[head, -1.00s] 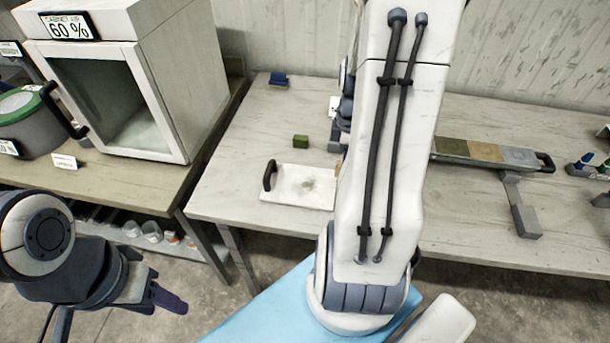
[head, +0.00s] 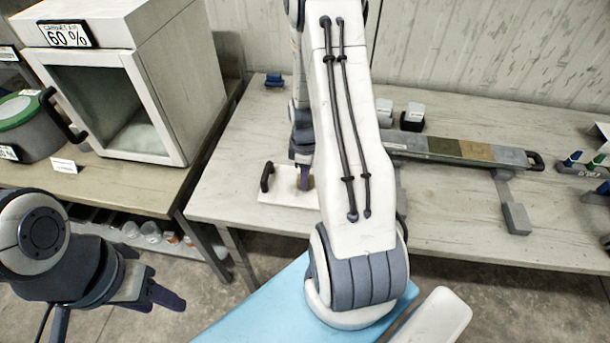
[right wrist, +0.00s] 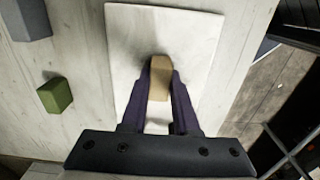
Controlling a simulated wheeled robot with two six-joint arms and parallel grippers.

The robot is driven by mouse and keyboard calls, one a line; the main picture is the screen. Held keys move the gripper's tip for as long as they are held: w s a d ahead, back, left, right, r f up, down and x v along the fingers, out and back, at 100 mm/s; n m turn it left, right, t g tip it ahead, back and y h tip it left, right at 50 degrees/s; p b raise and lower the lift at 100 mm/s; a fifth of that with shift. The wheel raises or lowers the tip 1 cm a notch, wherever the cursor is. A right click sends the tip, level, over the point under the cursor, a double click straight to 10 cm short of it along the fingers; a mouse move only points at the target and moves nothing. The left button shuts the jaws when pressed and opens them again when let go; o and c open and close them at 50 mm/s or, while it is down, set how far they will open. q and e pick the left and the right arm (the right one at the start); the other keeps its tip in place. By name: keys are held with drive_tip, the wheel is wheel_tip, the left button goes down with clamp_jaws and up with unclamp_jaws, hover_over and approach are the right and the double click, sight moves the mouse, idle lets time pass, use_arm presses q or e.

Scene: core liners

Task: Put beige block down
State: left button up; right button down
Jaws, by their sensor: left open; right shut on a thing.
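The beige block (right wrist: 158,80) is between the two dark fingers of my right gripper (right wrist: 160,88), which is shut on it. In the head view the right gripper (head: 305,180) points down over a white board (head: 280,197) with a black handle, mostly behind my own arm. The block is over the board's surface; I cannot tell whether it touches it. The board also shows under the block in the right wrist view (right wrist: 125,40). My left gripper (head: 160,297) is open and empty, low at the left, in front of the tables.
A green block (right wrist: 55,95) and a grey block (right wrist: 27,18) lie beside the board. A long tray (head: 535,160) with coloured segments lies at the right. Two small white-topped containers (head: 412,117) stand behind it. A cabinet (head: 190,85) stands on the left table.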

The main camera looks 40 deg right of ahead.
drive_tip(key=shift+f, duration=0.15)
drive_tip(key=c, duration=0.7)
unclamp_jaws()
drive_tip(key=shift+o, duration=0.2)
drive_tip(key=shift+r, duration=0.65)
wheel_tip(320, 180, up, 11)
drive_tip(key=b, duration=0.1)
